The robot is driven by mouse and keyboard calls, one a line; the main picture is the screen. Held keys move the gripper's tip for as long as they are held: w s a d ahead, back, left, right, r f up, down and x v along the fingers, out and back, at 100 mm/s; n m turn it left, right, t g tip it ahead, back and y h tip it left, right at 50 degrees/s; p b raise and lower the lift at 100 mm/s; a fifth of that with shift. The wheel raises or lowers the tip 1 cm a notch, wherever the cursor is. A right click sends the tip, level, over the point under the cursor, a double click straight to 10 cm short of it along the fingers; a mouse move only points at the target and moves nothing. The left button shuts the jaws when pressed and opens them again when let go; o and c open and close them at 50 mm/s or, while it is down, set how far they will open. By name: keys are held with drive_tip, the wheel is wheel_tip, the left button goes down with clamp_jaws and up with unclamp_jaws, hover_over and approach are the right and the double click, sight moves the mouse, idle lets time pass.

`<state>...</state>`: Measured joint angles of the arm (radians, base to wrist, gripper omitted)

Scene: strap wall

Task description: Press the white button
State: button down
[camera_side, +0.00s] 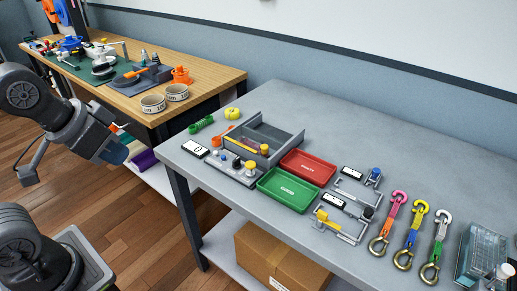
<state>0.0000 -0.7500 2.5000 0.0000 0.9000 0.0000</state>
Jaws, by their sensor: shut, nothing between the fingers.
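A grey button panel (228,172) lies near the left front edge of the grey table. It carries a row of small buttons and knobs. A small pale button that looks white (214,154) is towards its left end, next to a blue one. A dark one and a yellow one are farther right. My gripper (112,152) is at the left of the picture, off the table's left side and well apart from the panel. It is shut and empty. Its fingertips are small and hard to make out.
A grey open tray (291,133) stands just behind the panel. A green tray (275,199) and a red tray (325,172) lie to its right. A white label card (195,148) is left of the panel. Several hooked straps (412,232) lie farther right. The table's back is clear.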

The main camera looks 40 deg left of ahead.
idle(0.9)
drive_tip(key=w+d+n+h, duration=0.3)
drive_tip(key=w+n+h, duration=0.15)
drive_tip(key=w, duration=0.45)
drive_tip(key=n+t, duration=0.3)
drive_tip(key=n, duration=1.5)
hover_over(215, 153)
wheel_tip(215, 153, down, 12)
drive_tip(key=r, duration=0.1)
drive_tip(key=shift+f+y, duration=0.2)
drive_tip(key=shift+y, duration=0.15)
drive_tip(key=shift+f, duration=0.1)
drive_tip(key=shift+f, duration=4.3)
